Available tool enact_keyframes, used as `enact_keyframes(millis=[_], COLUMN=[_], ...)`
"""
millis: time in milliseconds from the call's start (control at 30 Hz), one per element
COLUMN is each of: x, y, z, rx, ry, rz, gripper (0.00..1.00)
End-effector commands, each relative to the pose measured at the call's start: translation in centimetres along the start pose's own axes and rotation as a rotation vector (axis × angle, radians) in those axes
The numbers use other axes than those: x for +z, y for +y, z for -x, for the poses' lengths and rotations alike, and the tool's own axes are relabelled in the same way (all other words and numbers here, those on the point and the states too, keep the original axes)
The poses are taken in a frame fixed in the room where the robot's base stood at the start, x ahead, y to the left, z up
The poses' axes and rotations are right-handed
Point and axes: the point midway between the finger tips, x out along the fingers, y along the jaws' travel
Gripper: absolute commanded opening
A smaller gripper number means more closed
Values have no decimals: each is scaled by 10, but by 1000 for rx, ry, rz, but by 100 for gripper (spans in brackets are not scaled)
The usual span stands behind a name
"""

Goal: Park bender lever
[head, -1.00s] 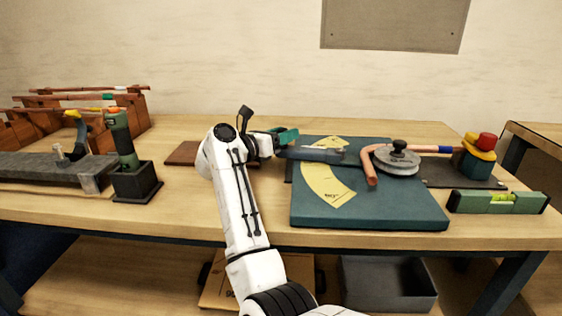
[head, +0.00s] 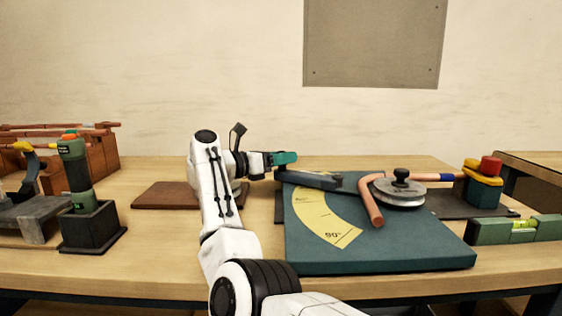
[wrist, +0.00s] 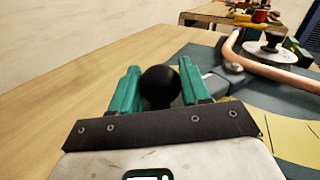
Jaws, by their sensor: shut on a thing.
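The bender lever (head: 318,180) is a dark blue-grey bar reaching left from the wheel across the far end of the yellow angle scale (head: 322,216). Its black ball knob (wrist: 160,87) shows in the wrist view. My gripper (wrist: 158,75) has its green fingers on both sides of the knob, shut on it. In the head view my gripper (head: 284,158) is at the board's far left corner, and the knob is hidden there. A bent copper tube (head: 372,203) curves around the grey wheel (head: 399,194) on the teal bender board (head: 385,248).
A yellow and red clamp (head: 483,180) stands right of the wheel, with a green level (head: 515,229) in front. A green tool in a black holder (head: 92,228) and a brown wooden rack (head: 90,150) stand left. A brown pad (head: 160,195) lies behind my arm.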

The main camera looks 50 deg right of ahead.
Motion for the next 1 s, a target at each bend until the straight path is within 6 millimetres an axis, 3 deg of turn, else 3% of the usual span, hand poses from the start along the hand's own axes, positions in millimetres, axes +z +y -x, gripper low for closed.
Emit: enact_keyframes(millis=[333,367,567,833,1000], x=[1,1,0,1,18], y=[1,1,0,0,-3], z=[1,1,0,0,1], rx=[3,3,1,0,1], ry=[-1,-1,0,0,1], rz=[-1,-1,0,-1,-3], gripper=[0,48,67,68,68])
